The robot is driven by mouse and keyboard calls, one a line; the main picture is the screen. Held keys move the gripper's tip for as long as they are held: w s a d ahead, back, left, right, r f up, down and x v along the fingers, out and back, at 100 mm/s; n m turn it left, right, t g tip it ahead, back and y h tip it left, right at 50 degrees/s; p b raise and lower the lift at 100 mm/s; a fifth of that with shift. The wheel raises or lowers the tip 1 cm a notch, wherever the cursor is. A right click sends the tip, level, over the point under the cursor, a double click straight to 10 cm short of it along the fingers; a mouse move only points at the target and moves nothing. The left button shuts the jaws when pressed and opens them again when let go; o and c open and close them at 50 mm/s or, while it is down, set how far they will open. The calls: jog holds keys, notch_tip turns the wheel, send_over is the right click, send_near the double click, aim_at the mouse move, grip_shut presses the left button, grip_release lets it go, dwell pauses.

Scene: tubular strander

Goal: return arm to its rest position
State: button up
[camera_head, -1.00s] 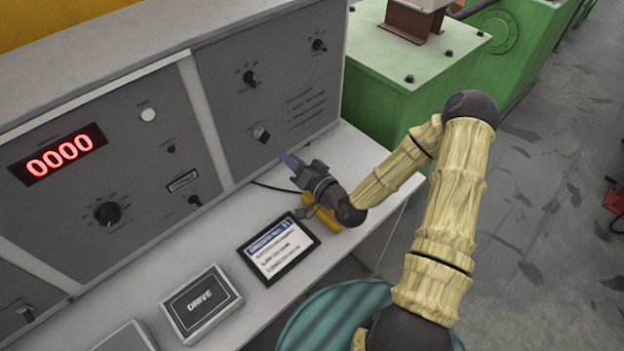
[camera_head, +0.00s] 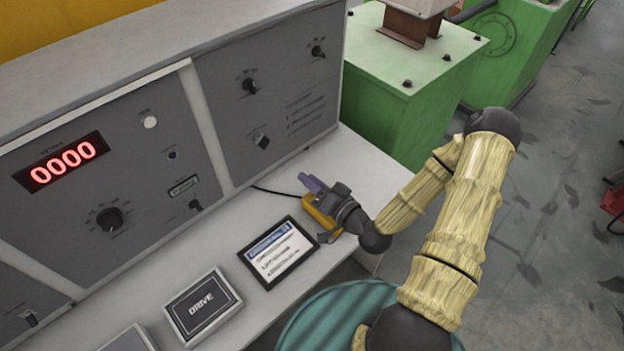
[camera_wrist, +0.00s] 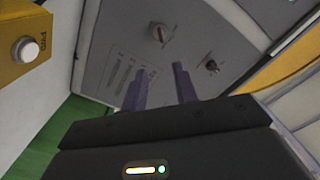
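My gripper (camera_head: 312,184) is above the console's ledge in the head view, in front of the grey control panel (camera_head: 225,150) and apart from it. In the wrist view its two purple-grey fingers (camera_wrist: 160,88) are parted with nothing between them, and the panel with its knobs lies beyond. My arm reaches in from the lower right, bent at the elbow. A yellow box (camera_head: 318,214) sits on the ledge partly hidden behind my gripper; a yellow box with a white button (camera_wrist: 25,50) shows at the left of the wrist view.
A tablet (camera_head: 278,252) and a DRIVE box (camera_head: 202,306) lie on the white ledge (camera_head: 240,215). Knobs stick out of the panel, and a red display (camera_head: 62,165) reads 0000. A green machine base (camera_head: 400,90) stands behind my arm. Open grey floor (camera_head: 560,220) lies to the right.

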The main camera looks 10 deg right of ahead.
jog(key=shift+f, duration=0.1)
jog(key=s+d+f+n+g+h, duration=0.2)
jog(key=d+f+n+g+h, duration=0.3)
jog(key=g, duration=0.4)
jog(key=s+d+r+m+g+h, duration=0.1)
jog(key=s+r+h, duration=0.1)
jog(key=s+r, duration=0.3)
jog(key=s+d+r+m+g+h, duration=0.1)
jog(key=s+r+g+h, duration=0.1)
jog(key=s+r, duration=0.3)
notch_tip(320, 180, up, 5)
jog(key=shift+d+f+m+h, duration=0.1)
jog(key=shift+d+m+h, duration=0.15)
jog(key=shift+h, duration=0.25)
jog(key=shift+s+a, duration=0.1)
